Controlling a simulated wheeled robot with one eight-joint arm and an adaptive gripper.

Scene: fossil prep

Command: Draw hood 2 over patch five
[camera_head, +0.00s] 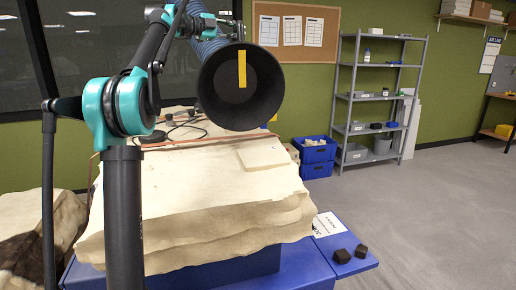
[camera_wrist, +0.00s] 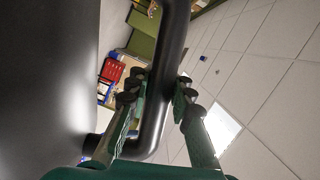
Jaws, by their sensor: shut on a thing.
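In the wrist view, my gripper (camera_wrist: 157,98) is shut on the hood's black curved handle (camera_wrist: 156,112), with a finger on each side. The large dark surface at the left of that view seems to be the hood (camera_wrist: 45,80). In the head view the hood hides the grip. A pale rectangular area (camera_head: 262,153) lies on the slab; I see no readable patch number.
A blue side shelf (camera_head: 318,262) with two small dark blocks (camera_head: 351,254) and a printed sheet (camera_head: 326,225) adjoins the slab's stand. Blue crates (camera_head: 318,150) and a metal shelf rack (camera_head: 376,98) stand behind. Dark cable (camera_head: 185,128) lies on the slab. Right floor is clear.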

